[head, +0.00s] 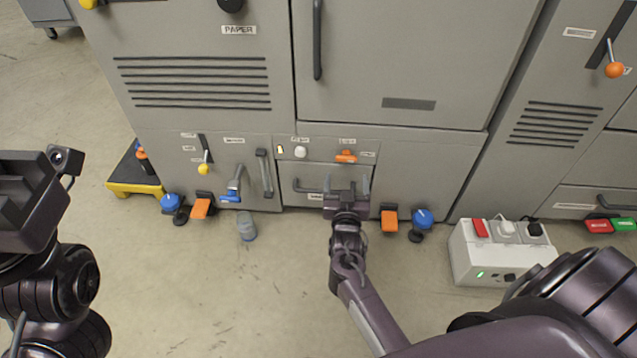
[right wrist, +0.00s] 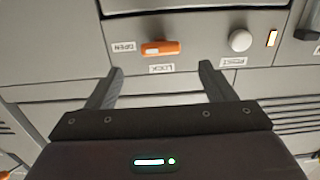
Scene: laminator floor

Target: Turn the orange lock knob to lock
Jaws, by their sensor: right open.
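The orange lock knob (head: 346,156) is on the lower front panel of the grey machine, its handle lying roughly horizontal in the head view. In the right wrist view the knob (right wrist: 160,48) lies across the picture, with an OPEN label (right wrist: 123,47) at its left and a LOCK label (right wrist: 161,68) just below it. My right gripper (head: 346,184) is just below the knob in the head view. Its fingers (right wrist: 160,78) are spread apart with nothing between them, and the knob is beyond the tips. My left arm shows at the left edge; its fingers are not visible.
A white round button (head: 300,152) and a lit indicator (head: 280,149) are left of the knob. A drawer handle (head: 308,187) is close beside my right gripper. Orange pedals (head: 389,220) and blue knobs (head: 423,218) stand low along the machine. A white switch box (head: 480,262) sits at right.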

